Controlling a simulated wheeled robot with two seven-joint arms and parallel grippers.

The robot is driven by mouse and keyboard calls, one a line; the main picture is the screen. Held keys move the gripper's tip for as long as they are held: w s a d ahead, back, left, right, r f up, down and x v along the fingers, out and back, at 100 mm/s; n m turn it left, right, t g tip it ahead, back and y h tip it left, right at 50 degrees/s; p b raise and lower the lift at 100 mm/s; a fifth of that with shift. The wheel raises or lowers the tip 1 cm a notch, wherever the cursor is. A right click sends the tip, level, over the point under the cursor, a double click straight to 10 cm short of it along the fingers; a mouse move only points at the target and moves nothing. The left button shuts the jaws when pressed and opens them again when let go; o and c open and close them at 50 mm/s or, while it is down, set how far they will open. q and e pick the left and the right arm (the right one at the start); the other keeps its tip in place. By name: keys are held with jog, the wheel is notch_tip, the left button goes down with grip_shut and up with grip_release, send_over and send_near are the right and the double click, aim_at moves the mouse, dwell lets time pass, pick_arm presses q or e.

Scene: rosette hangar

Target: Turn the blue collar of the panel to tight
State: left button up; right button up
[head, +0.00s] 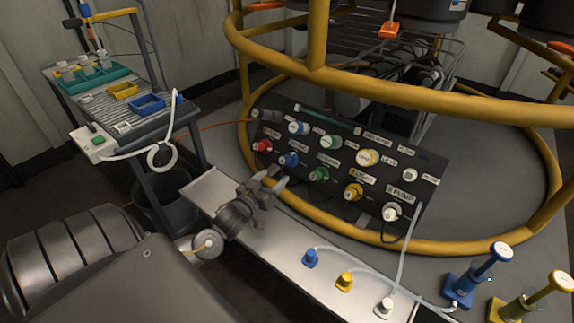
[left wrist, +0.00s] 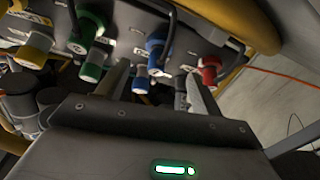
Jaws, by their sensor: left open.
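The dark panel (head: 332,183) leans inside the yellow ring frame, with two rows of coloured round fittings. A blue collar (head: 290,159) is in its lower row, between a red one (head: 262,146) and a green one (head: 319,174). A blue and white fitting (head: 298,128) is above it. My left gripper (head: 275,179) is open and empty, just in front of the panel below the blue collar, apart from it. In the left wrist view, a blue fitting (left wrist: 157,48) shows beyond and between the fingers. Where the collar's mark stands is too small to read. My right gripper is out of view.
A white bench (head: 272,241) runs below the panel, with blue, yellow and white plugs on it. The yellow rail (head: 410,95) passes above the panel. A cart with trays (head: 110,90) stands at left. Blue (head: 475,280) and yellow handles stand at lower right.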

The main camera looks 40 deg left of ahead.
aim_at(287, 163)
pick_arm(q)
jog(key=w+b, duration=0.1)
jog(key=w, duration=0.5)
jog(key=w+a+b, duration=0.1)
jog(key=w, duration=0.2)
jog(key=shift+b, duration=0.35)
jog(key=c, duration=1)
